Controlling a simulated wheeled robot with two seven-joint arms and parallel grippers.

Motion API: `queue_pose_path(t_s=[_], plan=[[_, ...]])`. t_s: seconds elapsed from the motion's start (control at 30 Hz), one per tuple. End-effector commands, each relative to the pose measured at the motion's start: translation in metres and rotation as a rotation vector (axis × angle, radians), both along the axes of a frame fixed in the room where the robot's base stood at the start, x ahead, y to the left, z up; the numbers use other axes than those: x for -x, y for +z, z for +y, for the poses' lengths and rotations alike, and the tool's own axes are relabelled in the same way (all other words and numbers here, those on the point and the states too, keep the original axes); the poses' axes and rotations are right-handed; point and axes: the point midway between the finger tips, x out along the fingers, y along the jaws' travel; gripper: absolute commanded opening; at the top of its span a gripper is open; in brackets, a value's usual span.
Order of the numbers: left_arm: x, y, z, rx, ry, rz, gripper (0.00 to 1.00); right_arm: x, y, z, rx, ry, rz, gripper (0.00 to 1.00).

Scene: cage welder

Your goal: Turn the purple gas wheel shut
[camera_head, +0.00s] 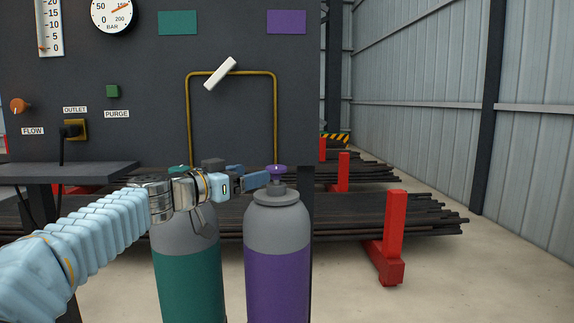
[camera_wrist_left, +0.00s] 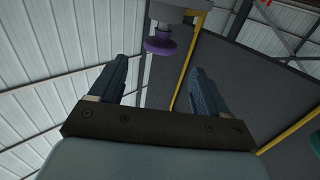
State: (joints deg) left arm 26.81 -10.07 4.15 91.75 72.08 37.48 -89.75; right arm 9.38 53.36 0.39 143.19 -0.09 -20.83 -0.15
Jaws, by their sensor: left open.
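The purple gas wheel (camera_head: 276,170) sits on the valve at the top of the purple cylinder (camera_head: 277,265). My left gripper (camera_head: 257,177) reaches in from the left at the height of the valve, with its fingertips just left of the wheel. In the left wrist view the gripper (camera_wrist_left: 160,68) is open and empty. There the purple wheel (camera_wrist_left: 159,46) appears in line with the gap between the fingers, a little beyond the tips. I see no clear contact. My right gripper is not in view.
A teal cylinder (camera_head: 188,280) stands left of the purple one, under my left arm. A dark panel (camera_head: 150,110) with a yellow pipe (camera_head: 275,115) and white lever (camera_head: 220,73) stands behind. Bar racks with red posts (camera_head: 395,230) are at right. The floor at front right is clear.

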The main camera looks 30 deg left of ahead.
Motion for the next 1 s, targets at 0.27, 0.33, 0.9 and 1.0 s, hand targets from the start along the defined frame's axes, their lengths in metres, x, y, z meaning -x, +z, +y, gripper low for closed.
queue_pose_path(t_s=[0.27,0.33,0.9,1.0], plan=[[-0.065,0.003,-0.016,0.003,-0.004,0.004,0.77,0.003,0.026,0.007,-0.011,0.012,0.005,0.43],[-0.078,0.003,-0.019,0.003,-0.003,0.004,0.77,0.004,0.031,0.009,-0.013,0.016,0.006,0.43],[-0.11,-0.001,-0.027,0.002,-0.001,0.001,0.77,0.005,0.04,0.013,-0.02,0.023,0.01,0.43],[-0.11,-0.001,-0.027,0.001,-0.001,0.002,0.63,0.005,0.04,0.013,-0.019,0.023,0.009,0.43]])
